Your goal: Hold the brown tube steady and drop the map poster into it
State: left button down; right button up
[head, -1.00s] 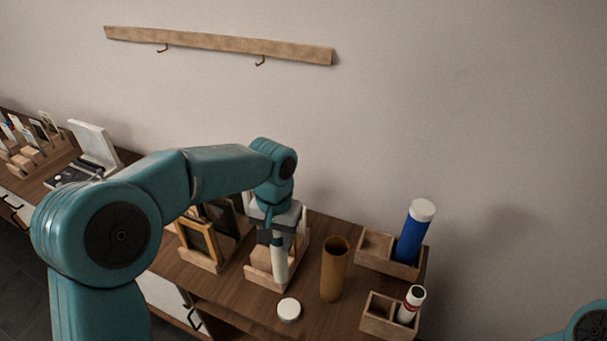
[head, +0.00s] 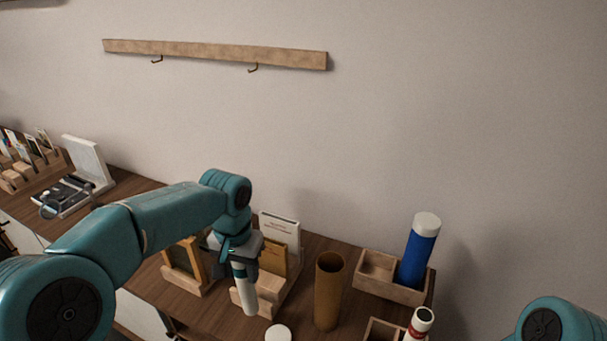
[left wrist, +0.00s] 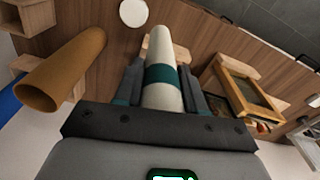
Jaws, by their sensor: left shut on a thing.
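The map poster (head: 247,294) is a white roll with a teal band. My left gripper (head: 240,265) is shut on it, and the roll hangs nearly upright, slightly tilted, with its lower end free. In the left wrist view the roll (left wrist: 164,62) lies between the two dark fingers. The brown tube (head: 328,292) stands upright on the table, open at the top, to the right of the roll and apart from it. It also shows at the left of the left wrist view (left wrist: 68,68). My right gripper is out of view; only part of the right arm shows.
A white round lid (head: 278,334) lies left of the tube. A wooden box (head: 362,280) with a blue, white-capped tube (head: 420,250) stands right. A smaller box (head: 380,330) and red-and-white tube (head: 420,322) are in front. A wooden holder (head: 275,290) is behind the roll.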

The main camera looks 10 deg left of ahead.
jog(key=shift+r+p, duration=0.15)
jog(key=shift+p, duration=0.2)
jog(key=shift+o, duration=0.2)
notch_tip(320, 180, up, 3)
jog(key=p, duration=0.2)
jog(key=shift+p, duration=0.4)
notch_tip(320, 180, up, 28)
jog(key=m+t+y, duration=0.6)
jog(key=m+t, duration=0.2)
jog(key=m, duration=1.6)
send_over(321, 263)
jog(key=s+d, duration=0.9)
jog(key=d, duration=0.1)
pick_arm(q)
jog(key=w+d+r+m+h, duration=0.1)
jog(key=d+r+m, duration=0.4)
jog(key=r, duration=0.6)
jog(key=w+d+r+m+t+h, duration=0.1)
jog(key=w+d+r+m+h, duration=0.1)
jog(key=d+r+m, duration=0.4)
notch_tip(321, 263, up, 5)
jog(key=shift+d+f, duration=0.15)
jog(key=shift+d, duration=0.95)
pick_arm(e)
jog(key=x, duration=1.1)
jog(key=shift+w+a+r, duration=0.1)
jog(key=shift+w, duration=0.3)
pick_arm(q)
jog(key=shift+w, duration=0.1)
